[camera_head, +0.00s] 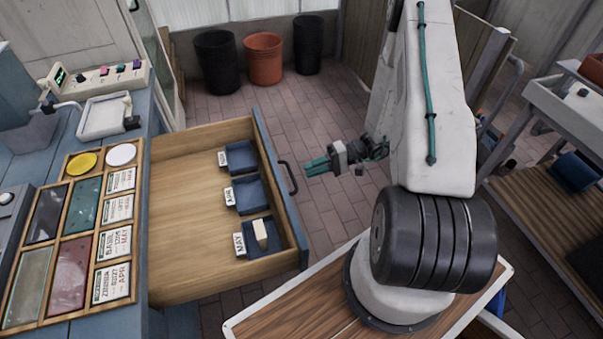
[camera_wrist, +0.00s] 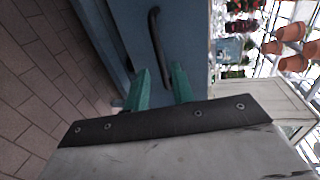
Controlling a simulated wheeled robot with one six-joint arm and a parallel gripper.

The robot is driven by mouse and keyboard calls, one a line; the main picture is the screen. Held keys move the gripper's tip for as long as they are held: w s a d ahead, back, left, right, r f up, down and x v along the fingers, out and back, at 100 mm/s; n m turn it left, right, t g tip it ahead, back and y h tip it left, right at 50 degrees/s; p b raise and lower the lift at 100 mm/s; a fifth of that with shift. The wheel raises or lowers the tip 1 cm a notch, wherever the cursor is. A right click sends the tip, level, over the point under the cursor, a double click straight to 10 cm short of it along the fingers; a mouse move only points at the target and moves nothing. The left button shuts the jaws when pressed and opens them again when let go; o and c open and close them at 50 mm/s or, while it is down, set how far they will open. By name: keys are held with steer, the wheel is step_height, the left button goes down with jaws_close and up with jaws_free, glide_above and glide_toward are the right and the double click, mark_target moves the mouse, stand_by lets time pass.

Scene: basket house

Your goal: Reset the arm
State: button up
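My gripper (camera_head: 318,166) has teal fingers and hangs over the brick floor, just right of the open drawer's front. In the wrist view its two fingers (camera_wrist: 158,72) stand apart with nothing between them. The dark drawer handle (camera_head: 288,177) is left of my gripper in the head view. It also shows beyond the fingertips in the wrist view (camera_wrist: 155,40). I cannot tell the exact gap, but the fingers look clear of the handle. My white arm comes down from the upper right in the head view.
The wooden drawer (camera_head: 185,215) is pulled out. It holds three blue trays with labels, and a pale block (camera_head: 261,233) sits in the MAY one. A blue bench (camera_head: 120,322) is left, a shelf (camera_head: 555,205) right. Black and terracotta bins (camera_head: 263,60) stand behind on open floor.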

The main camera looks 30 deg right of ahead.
steer(key=shift+s+d, duration=0.1)
steer(key=shift+d, duration=0.25)
stand_by(0.3)
steer(key=s+a+r+n+g+h, duration=0.1)
steer(key=s+a+r+h, duration=0.3)
steer(key=r, duration=0.9)
steer(key=s+a+r+n+g+h, duration=0.1)
steer(key=s+a+r+h, duration=0.3)
steer(key=s+r, duration=0.5)
steer(key=s+a+r+n+h, duration=0.1)
steer(key=s+a+r+h, duration=0.3)
steer(key=r, duration=1.3)
steer(key=s+h, duration=0.3)
steer(key=shift+s+r+g, duration=0.3)
steer(key=shift+r+g, duration=0.05)
steer(key=shift+g, duration=0.05)
